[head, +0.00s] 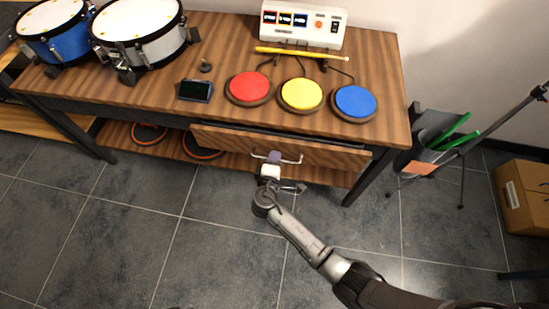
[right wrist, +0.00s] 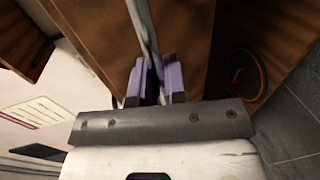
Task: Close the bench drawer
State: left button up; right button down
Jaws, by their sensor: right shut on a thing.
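The wooden bench drawer (head: 225,138) sits under the bench top with its front panel standing out from the bench, so it is partly open. A dark gap shows along its upper edge. A silver bar handle (head: 293,160) is on the front. My right gripper (head: 272,158) is at the handle, its purple fingers shut on the bar. In the right wrist view, the purple fingers (right wrist: 155,83) are on either side of the silver bar (right wrist: 142,25), close to the wooden drawer front (right wrist: 185,30). My left gripper is not in view.
The bench (head: 225,50) carries drums, red, yellow and blue pads (head: 301,94), a small dark device (head: 196,90) and a white console (head: 303,22). A cardboard box (head: 525,198) stands right. The tiled floor in front is clear.

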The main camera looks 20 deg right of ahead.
aim_at(277, 148)
jog(key=x, duration=0.2)
jog(key=r+b+x, duration=0.1)
jog(key=x, duration=0.1)
jog(key=shift+w+d+f, duration=0.1)
jog(key=shift+w+d, duration=0.05)
jog(key=shift+w, duration=0.1)
jog(key=shift+s, duration=0.1)
jog(key=c, duration=1.6)
grip_release()
jog(key=shift+c, duration=0.2)
jog(key=o, duration=0.5)
jog(key=shift+c, duration=0.2)
